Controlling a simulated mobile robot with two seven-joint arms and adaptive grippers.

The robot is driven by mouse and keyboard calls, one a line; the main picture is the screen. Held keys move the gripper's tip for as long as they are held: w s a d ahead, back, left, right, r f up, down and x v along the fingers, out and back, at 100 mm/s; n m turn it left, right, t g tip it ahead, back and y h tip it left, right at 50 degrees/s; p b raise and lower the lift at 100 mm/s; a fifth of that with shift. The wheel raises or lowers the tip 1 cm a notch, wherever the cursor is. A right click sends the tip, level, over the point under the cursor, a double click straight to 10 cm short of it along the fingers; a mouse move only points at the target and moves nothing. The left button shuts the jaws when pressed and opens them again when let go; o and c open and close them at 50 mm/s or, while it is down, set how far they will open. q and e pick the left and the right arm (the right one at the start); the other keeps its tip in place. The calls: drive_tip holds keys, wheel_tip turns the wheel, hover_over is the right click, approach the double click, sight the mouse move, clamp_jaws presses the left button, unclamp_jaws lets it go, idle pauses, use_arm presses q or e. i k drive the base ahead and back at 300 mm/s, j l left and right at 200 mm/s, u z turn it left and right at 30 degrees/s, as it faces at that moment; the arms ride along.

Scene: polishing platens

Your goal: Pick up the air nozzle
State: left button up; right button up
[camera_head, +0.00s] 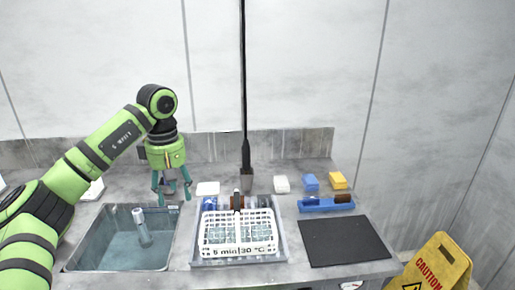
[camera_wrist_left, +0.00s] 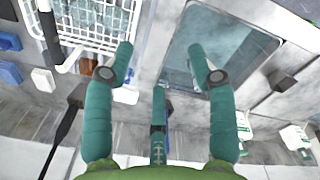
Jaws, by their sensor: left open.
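A black hose hangs straight down over the middle of the counter and ends in a dark handle with a grey tip; this looks like the air nozzle (camera_head: 246,176). It also shows in the left wrist view as a dark piece (camera_wrist_left: 70,115) at the lower left, outside my fingers. My left gripper (camera_head: 172,190) hangs above the back right corner of the sink, left of the nozzle and apart from it. Its teal fingers (camera_wrist_left: 160,68) are spread and empty. My right gripper is not in view.
A water-filled sink (camera_head: 112,262) with an upright grey cylinder (camera_head: 142,228) is at left. A white basket (camera_head: 211,232) sits in a tray at the middle. Blue and yellow blocks and a black mat (camera_head: 344,241) are at right. A yellow caution sign (camera_head: 436,268) stands beyond.

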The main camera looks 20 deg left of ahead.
sight(246, 148)
drive_tip(key=i, duration=1.3)
